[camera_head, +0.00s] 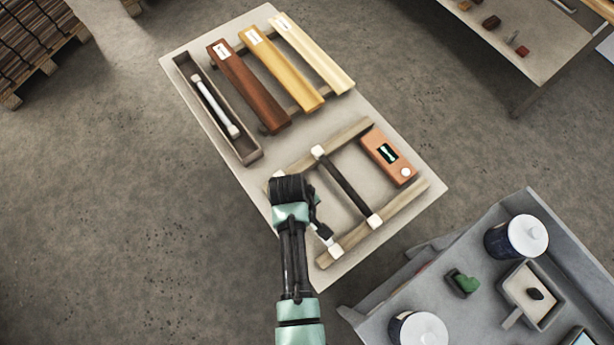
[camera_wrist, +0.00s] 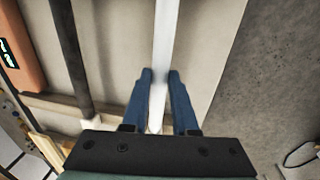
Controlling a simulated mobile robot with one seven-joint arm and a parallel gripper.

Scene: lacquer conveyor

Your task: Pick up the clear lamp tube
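A pale whitish tube, apparently the clear lamp tube (camera_wrist: 166,30), runs lengthwise through the wrist view between my fingers. In the head view my arm hides most of it; a white end cap (camera_head: 334,250) shows at the lower end of the wooden rack. My gripper (camera_wrist: 160,74) is open, with one blue finger on each side of the tube. The fingertips are close to its sides; whether they touch it is unclear. A dark tube (camera_head: 346,187) with white caps lies parallel on the same rack (camera_head: 405,212); it also shows in the wrist view (camera_wrist: 70,50).
A long tray (camera_head: 246,146) holds another white-ended tube (camera_head: 212,103). Three coloured bars (camera_head: 250,87) lie at the table's far end. A grey cart (camera_head: 470,320) with jars stands at lower right.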

